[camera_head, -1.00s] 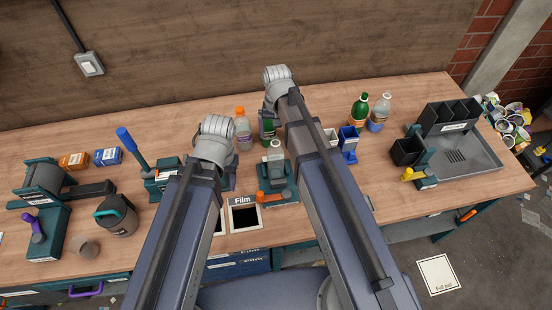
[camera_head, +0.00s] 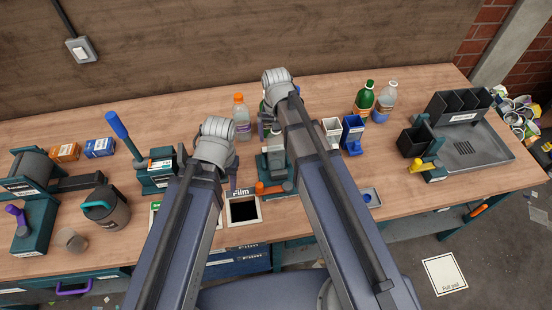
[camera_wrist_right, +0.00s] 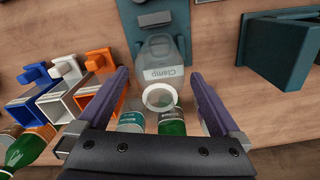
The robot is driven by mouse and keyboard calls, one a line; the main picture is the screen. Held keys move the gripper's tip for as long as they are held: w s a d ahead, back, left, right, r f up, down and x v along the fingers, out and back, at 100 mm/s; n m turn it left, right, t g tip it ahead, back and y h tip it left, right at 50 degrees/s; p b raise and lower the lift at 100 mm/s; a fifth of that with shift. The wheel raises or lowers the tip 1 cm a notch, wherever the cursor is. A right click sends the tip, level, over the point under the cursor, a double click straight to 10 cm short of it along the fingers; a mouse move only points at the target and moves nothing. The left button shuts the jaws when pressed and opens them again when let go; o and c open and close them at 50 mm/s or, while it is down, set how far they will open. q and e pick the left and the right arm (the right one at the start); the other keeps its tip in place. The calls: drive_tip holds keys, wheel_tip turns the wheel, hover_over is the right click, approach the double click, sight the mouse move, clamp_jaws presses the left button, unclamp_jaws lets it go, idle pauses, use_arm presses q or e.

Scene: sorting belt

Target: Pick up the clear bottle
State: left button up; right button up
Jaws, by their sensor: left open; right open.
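A clear bottle with a pale round neck (camera_wrist_right: 159,97) stands at the teal clamp fixture in the right wrist view, its see-through body over a "Clamp" label. In the head view the clear bottle (camera_head: 276,137) is partly hidden by the fixture and my right arm. My right gripper (camera_wrist_right: 158,77) is open, one finger on each side of the bottle, with gaps showing. In the head view it is mostly hidden behind its arm. My left gripper (camera_head: 233,178) is open and looks empty, left of the fixture; its fingers are mostly hidden.
Green bottles (camera_wrist_right: 172,122) stand just behind the clear one. An orange-capped bottle (camera_head: 241,117) is left of them.

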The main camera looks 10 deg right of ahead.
drive_tip(key=shift+f, duration=0.3)
drive_tip(key=shift+c, duration=0.4)
drive_tip(key=c, duration=1.5)
